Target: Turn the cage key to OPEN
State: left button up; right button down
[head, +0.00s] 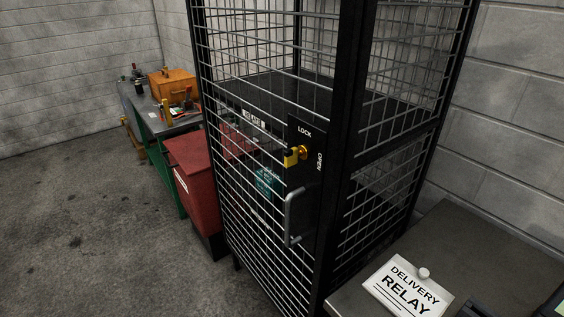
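The yellow cage key (295,155) sits in a round brass-coloured lock on a black plate (306,178) on the cage door. The word LOCK is printed above the key and OPEN to its right, turned sideways. The key's wide part points left, towards neither word. A grey door handle (290,217) is below it. The black wire-mesh cage (345,150) stands upright and its door looks closed. Neither of my grippers shows in the head view.
A grey table (480,235) at lower right holds a DELIVERY RELAY sign (407,288). Left of the cage are a red bin (196,170) and a green workbench (165,123) with an orange box (172,83) and tools. The concrete floor (90,230) at left is clear.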

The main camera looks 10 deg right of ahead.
aim_at(291, 155)
jog(key=k, duration=0.5)
jog(key=u, duration=1.7)
jog(key=i, duration=2.1)
jog(key=z, duration=2.65)
